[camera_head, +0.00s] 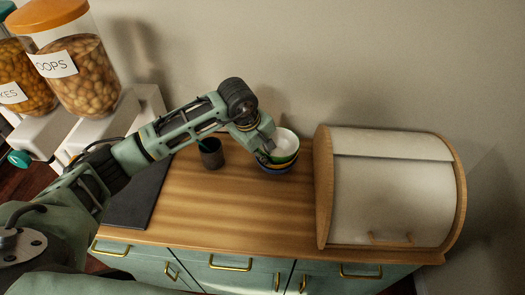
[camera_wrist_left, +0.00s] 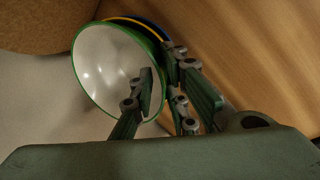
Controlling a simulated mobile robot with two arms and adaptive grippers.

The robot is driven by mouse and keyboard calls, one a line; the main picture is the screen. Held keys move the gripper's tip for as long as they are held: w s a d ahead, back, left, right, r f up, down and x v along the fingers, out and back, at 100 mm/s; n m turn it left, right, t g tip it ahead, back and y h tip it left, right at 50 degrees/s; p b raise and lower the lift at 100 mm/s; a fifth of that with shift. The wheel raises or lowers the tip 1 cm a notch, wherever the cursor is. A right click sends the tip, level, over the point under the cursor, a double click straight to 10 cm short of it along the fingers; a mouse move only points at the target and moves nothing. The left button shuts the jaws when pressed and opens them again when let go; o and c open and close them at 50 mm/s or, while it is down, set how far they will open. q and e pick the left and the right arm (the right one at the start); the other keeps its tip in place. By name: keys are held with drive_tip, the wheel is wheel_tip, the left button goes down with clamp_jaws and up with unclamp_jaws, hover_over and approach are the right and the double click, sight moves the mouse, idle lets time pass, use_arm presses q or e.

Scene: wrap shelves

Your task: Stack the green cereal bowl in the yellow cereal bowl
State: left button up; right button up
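The green bowl (camera_head: 286,150), white inside, is at the top of a group of bowls on the counter, just left of the bread box. A yellow bowl edge (camera_head: 283,164) and a dark blue bowl (camera_head: 279,171) show below it. In the left wrist view the green bowl (camera_wrist_left: 105,70) overlaps the yellow bowl's rim (camera_wrist_left: 131,20) and the blue bowl. My left gripper (camera_wrist_left: 159,60) straddles the green bowl's rim, one finger inside and one outside. Whether it grips the wall is unclear, as is whether the green bowl touches the yellow one. My right gripper is out of view.
The white bread box (camera_head: 393,190) with wooden sides stands right of the bowls. A dark cup (camera_head: 211,153) stands to their left. Cereal dispensers (camera_head: 82,75) are at the far left. The wooden counter (camera_head: 245,215) in front is clear.

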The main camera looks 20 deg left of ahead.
use_arm(q)
drive_tip(key=shift+f, duration=0.15)
idle(0.3)
drive_tip(key=shift+r+p, duration=0.2)
drive_tip(key=shift+p, duration=0.15)
drive_tip(key=shift+r+p, duration=0.4)
drive_tip(key=shift+p, duration=0.05)
drive_tip(key=b+v, duration=0.3)
drive_tip(key=v, duration=0.9)
drive_tip(key=shift+w, duration=0.1)
